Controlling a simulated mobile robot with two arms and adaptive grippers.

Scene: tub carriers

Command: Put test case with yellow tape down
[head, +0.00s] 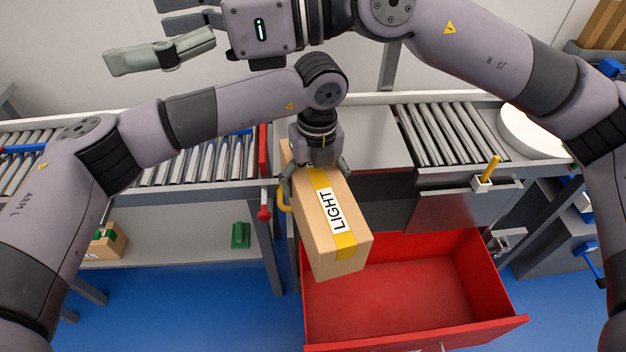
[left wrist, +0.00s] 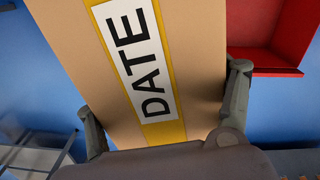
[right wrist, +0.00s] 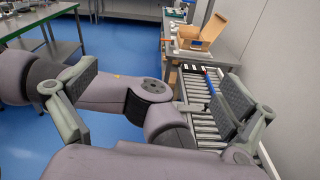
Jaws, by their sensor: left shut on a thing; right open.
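The test case is a cardboard box with yellow tape (head: 350,253) and a white label reading "LIGHT". My left gripper (head: 315,178) is shut on it from above. The box hangs tilted over the left part of an open red drawer (head: 480,290). In the left wrist view the box (left wrist: 195,60) sits between both fingers, with a label reading "DATE" on its yellow tape. My right gripper (head: 160,50) is open and empty, raised at the upper left of the head view. Its spread fingers also show in the right wrist view (right wrist: 155,105).
Roller conveyors stand left (head: 200,160) and right (head: 440,133) of a grey plate. A yellow handle (head: 487,173) sticks up at the right. A small carton with green tape (head: 108,243) and a green object (head: 240,235) are on the lower shelf. The red drawer's visible floor is empty.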

